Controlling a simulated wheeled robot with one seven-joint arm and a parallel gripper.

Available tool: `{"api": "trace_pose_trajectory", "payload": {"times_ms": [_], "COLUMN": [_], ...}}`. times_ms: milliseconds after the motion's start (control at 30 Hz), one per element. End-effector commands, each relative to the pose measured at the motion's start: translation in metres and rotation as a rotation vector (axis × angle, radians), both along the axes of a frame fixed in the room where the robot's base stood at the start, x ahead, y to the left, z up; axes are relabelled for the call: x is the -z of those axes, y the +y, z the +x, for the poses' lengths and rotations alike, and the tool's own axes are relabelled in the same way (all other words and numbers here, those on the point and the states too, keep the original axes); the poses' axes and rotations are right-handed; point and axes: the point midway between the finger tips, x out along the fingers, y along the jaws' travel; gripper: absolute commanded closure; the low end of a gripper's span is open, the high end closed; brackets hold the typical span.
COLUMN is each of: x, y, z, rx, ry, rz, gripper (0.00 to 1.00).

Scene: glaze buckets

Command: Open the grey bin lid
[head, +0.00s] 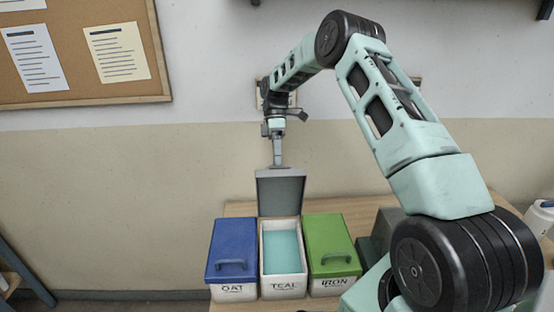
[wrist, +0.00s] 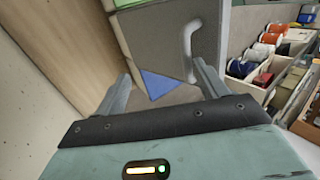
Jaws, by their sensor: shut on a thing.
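The grey lid (head: 281,192) stands upright at the back of the middle bin, which is labelled TEAL (head: 283,285). The bin is open, with teal glaze (head: 283,250) inside. My gripper (head: 278,163) is at the top edge of the raised lid and shut on it. In the wrist view, the lid (wrist: 205,28) shows its pale handle (wrist: 188,50) close to the right finger of my gripper (wrist: 165,88). The exact contact between fingers and handle is hard to make out.
A blue-lidded bin (head: 233,245) marked OAT stands at left and a green-lidded bin (head: 330,243) marked IRON at right, both closed. The wall with a corkboard (head: 80,50) is behind. The wrist view shows a shelf of coloured items (wrist: 275,55) at right.

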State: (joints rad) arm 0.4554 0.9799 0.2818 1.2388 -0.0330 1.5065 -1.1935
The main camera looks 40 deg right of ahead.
Motion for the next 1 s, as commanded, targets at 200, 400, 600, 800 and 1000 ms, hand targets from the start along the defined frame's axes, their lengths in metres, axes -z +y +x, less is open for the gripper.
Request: {"api": "trace_pose_trajectory", "payload": {"times_ms": [200,400,600,800,1000], "x": [-0.03,-0.07,-0.091,-0.095,-0.096], "y": [-0.002,0.0,0.001,0.002,0.001], "z": [-0.001,-0.002,-0.002,-0.002,-0.003], "rx": [0.002,0.001,0.0,-0.001,-0.011], "ry": [-0.003,-0.002,0.0,0.001,-0.008], "rz": [-0.007,-0.002,0.0,0.002,-0.003], "gripper": [0.67,0.67,0.67,0.67,0.95]}}
